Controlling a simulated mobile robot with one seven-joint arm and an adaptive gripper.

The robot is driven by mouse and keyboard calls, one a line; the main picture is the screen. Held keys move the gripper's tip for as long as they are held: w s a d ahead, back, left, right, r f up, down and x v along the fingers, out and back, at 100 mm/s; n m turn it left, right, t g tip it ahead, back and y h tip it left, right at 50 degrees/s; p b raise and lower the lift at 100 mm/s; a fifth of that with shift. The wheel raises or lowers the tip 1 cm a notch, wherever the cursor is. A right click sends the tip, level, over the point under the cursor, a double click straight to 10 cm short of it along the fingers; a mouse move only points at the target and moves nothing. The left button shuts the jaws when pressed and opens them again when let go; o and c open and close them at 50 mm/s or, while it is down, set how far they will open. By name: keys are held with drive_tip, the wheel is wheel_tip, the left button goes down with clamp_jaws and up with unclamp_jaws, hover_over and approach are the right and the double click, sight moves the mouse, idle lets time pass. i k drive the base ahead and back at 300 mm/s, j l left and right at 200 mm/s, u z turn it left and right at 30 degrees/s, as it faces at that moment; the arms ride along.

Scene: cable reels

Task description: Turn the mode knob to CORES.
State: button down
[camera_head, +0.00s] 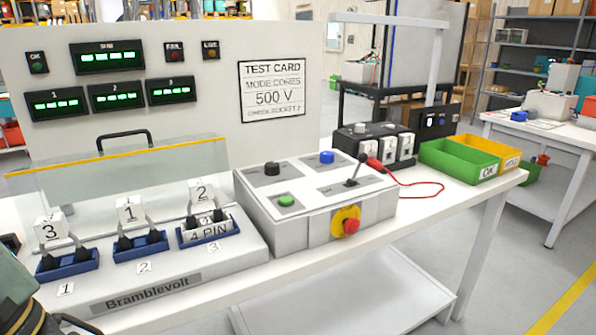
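A light grey control box (312,212) stands on the bench. Its sloped top carries a black knob (272,168) at back left and a blue knob (326,157) at back right. Each sits on a grey label plate whose print is too small to read, so I cannot tell which is the mode knob or where either points. A test card (272,90) on the upright panel reads "MODE CORES" and "500 V"; its bottom line is blurred. Part of my arm shows at the lower left edge, far from the knobs. My gripper's fingertips are not visible.
The box also has a green button (286,200), a black lever (357,170) and a red stop button (351,226) on yellow. Left are blue sockets (140,246) with numbered plugs and a clear guard (170,163). Right are a tester (375,140), red lead and bins (458,160).

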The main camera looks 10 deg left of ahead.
sight(271, 169)
drive_tip(key=k+j+z, duration=0.1)
drive_tip(key=j+z, duration=0.2)
drive_tip(key=j, duration=0.4)
drive_tip(key=i+j, duration=0.15)
drive_tip(key=i, duration=0.35)
drive_tip(key=i+j, duration=0.15)
drive_tip(key=i, duration=0.3)
